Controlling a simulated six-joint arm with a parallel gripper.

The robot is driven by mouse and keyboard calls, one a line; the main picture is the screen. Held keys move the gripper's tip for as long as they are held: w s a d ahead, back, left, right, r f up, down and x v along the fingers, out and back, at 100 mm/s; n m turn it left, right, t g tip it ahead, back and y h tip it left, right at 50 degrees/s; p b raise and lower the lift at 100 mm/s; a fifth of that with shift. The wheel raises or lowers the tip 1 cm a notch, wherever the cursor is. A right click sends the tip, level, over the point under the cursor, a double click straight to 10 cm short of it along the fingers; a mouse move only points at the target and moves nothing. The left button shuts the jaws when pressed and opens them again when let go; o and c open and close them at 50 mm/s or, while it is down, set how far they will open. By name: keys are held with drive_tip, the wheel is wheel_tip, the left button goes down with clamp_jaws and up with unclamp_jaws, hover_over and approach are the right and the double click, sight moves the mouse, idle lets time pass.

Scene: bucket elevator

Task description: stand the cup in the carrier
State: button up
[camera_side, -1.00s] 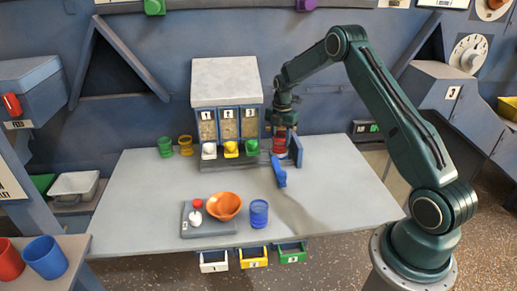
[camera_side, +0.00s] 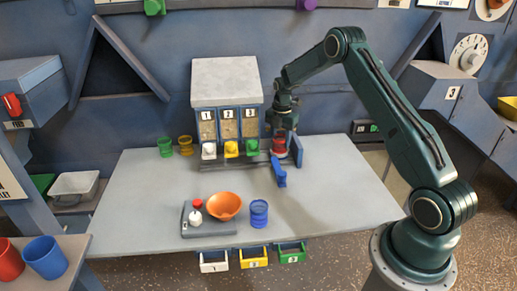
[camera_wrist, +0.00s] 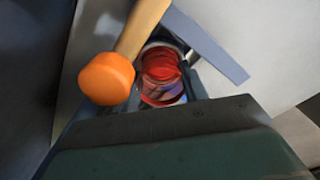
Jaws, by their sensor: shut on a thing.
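A red see-through cup (camera_side: 279,147) is at the back right of the table, just right of the green-fronted outlet. My gripper (camera_side: 281,133) points down over it and is shut on it. In the wrist view the red cup (camera_wrist: 162,68) sits between the dark fingers (camera_wrist: 166,72). Its base is mostly hidden, so I cannot tell whether it rests on anything. A blue upright part (camera_side: 296,151) stands close to the cup's right side. I cannot clearly make out which part is the carrier.
A dispenser (camera_side: 226,82) with three numbered windows stands left of the cup. A blue lever (camera_side: 280,174) juts forward. A tray (camera_side: 209,229) with an orange bowl (camera_side: 224,206) and a blue cup (camera_side: 259,213) are in front. An orange knob (camera_wrist: 106,78) is close in the wrist view.

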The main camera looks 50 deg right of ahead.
drive_tip(key=o, duration=1.1)
drive_tip(key=shift+c, duration=0.2)
drive_tip(key=shift+w, duration=0.1)
drive_tip(key=shift+r, duration=0.2)
drive_tip(key=shift+w+d+r, duration=0.1)
drive_tip(key=shift+r, duration=0.25)
drive_tip(key=shift+d+r, duration=0.1)
drive_tip(key=shift+r, duration=1.05)
drive_tip(key=shift+r, duration=0.15)
